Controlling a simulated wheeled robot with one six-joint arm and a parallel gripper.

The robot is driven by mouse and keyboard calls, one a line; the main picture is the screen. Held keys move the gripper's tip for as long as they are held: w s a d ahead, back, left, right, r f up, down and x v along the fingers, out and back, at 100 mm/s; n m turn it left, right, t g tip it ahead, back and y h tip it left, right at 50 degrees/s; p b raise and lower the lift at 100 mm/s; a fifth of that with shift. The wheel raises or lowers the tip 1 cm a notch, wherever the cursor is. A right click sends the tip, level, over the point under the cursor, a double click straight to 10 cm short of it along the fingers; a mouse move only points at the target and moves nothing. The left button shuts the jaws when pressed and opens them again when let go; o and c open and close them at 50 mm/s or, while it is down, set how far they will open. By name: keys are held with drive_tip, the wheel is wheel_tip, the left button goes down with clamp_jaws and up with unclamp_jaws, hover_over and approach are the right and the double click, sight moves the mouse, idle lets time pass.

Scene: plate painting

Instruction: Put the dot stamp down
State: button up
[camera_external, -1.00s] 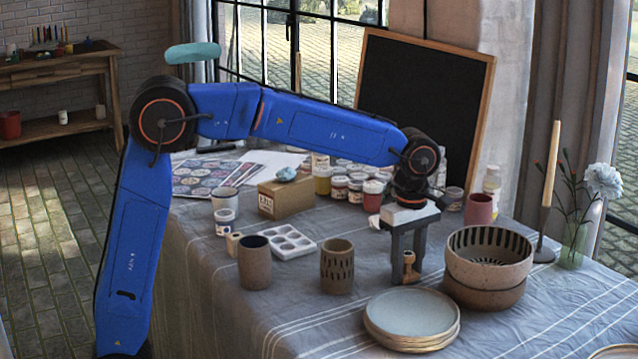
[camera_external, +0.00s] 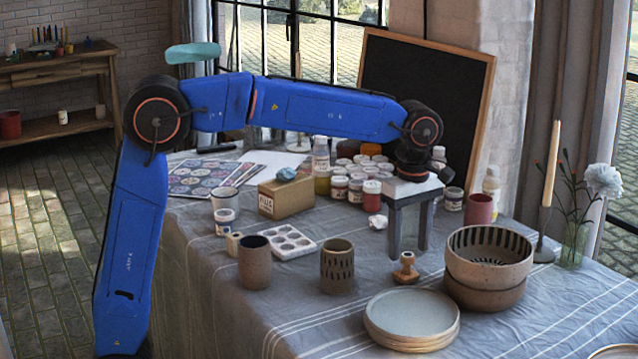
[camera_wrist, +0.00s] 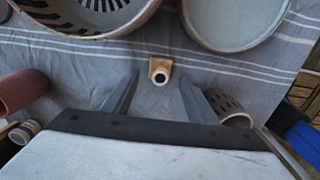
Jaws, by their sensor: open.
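The dot stamp (camera_external: 405,268) is a small wooden piece with a knob handle on a flat base. It stands upright on the striped grey tablecloth between the dotted cup and the bowls. In the wrist view the dot stamp (camera_wrist: 160,71) stands beyond my fingertips, about midway between them. My gripper (camera_external: 408,252) is open and empty, behind and slightly above the stamp, apart from it. In the wrist view both fingers of my gripper (camera_wrist: 160,80) are spread wide with bare cloth between them.
Stacked plates (camera_external: 412,316) lie in front of the stamp, and stacked slotted bowls (camera_external: 488,268) stand to its right. A dotted cup (camera_external: 337,266) stands to its left. Paint jars (camera_external: 372,195) are behind my gripper. A candle holder (camera_external: 544,248) stands at far right.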

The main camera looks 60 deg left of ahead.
sight(404, 254)
wheel_tip(404, 254, up, 6)
drive_tip(key=shift+r, duration=0.2)
drive_tip(key=shift+a, duration=0.1)
idle(0.5)
drive_tip(key=shift+s+a+r, duration=0.1)
drive_tip(key=shift+s+a, duration=0.15)
drive_tip(key=shift+s, duration=0.05)
drive_tip(key=s+a+m+t+y, duration=0.15)
drive_tip(key=s+a+m, duration=0.35)
drive_tip(key=s+a, duration=0.7)
drive_tip(key=s+a+m+t+h, duration=0.1)
drive_tip(key=s+a+m+t, duration=0.25)
drive_tip(key=s+a, duration=0.85)
drive_tip(key=s+d+f+m, duration=0.2)
drive_tip(key=s+f+m, duration=0.2)
drive_tip(key=s, duration=0.7)
wheel_tip(404, 254, down, 11)
drive_tip(key=s+d+m, duration=0.2)
drive_tip(key=d+m, duration=0.1)
drive_tip(key=m, duration=0.2)
drive_tip(key=shift+s, duration=0.35)
drive_tip(key=shift+r+m, duration=0.1)
drive_tip(key=shift+m, duration=0.15)
